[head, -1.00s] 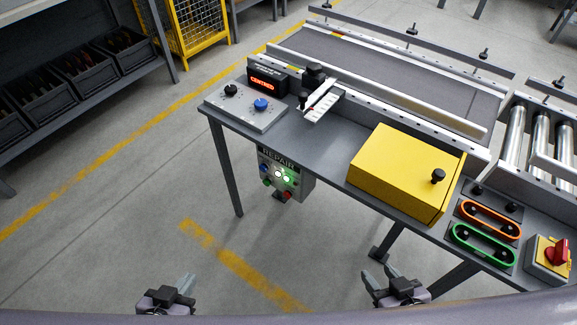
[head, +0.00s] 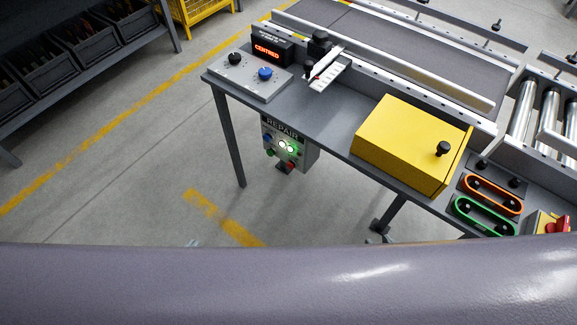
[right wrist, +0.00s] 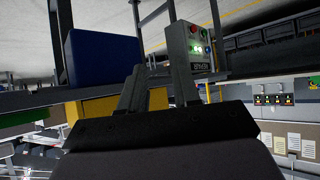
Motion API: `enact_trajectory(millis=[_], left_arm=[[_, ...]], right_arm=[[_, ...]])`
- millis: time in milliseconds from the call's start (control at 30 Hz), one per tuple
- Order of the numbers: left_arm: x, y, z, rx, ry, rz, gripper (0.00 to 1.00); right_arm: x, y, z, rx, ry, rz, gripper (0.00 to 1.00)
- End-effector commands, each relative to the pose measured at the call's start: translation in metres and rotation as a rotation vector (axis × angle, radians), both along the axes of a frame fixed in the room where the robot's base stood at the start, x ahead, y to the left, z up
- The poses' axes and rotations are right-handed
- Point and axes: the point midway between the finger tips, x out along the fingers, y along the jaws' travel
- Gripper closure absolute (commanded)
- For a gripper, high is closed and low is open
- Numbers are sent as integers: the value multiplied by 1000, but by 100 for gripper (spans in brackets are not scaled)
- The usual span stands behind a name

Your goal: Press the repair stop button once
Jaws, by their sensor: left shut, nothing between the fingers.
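The grey repair box (head: 308,156) hangs under the table's front edge, with a REPAIR label (head: 283,130) on top. Its face has lit white lamps, a green button, blue controls and a red button (head: 292,165) low down, which I take for the stop. In the right wrist view the box (right wrist: 187,65) appears inverted, with its red button (right wrist: 193,28) near the top. My right gripper (right wrist: 157,50) is open and empty, its fingers pointing toward the box area; contact cannot be told.
The grey table (head: 335,125) carries a control panel (head: 245,80), a red CENTRED display (head: 268,53), a yellow box (head: 405,145), and orange and green handles. A conveyor (head: 400,60) runs behind. Open floor lies in front. My own body covers the bottom of the head view.

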Motion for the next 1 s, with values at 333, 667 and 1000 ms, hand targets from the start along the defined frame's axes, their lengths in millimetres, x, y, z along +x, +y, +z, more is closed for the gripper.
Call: enact_trajectory(millis=[333, 667, 1000], left_arm=[[0, 0, 0, 0, 0, 0, 100], [0, 0, 0, 0, 0, 0, 100], [0, 0, 0, 0, 0, 0, 100]], right_arm=[[0, 0, 0, 0, 0, 0, 100], [0, 0, 0, 0, 0, 0, 100], [0, 0, 0, 0, 0, 0, 100]])
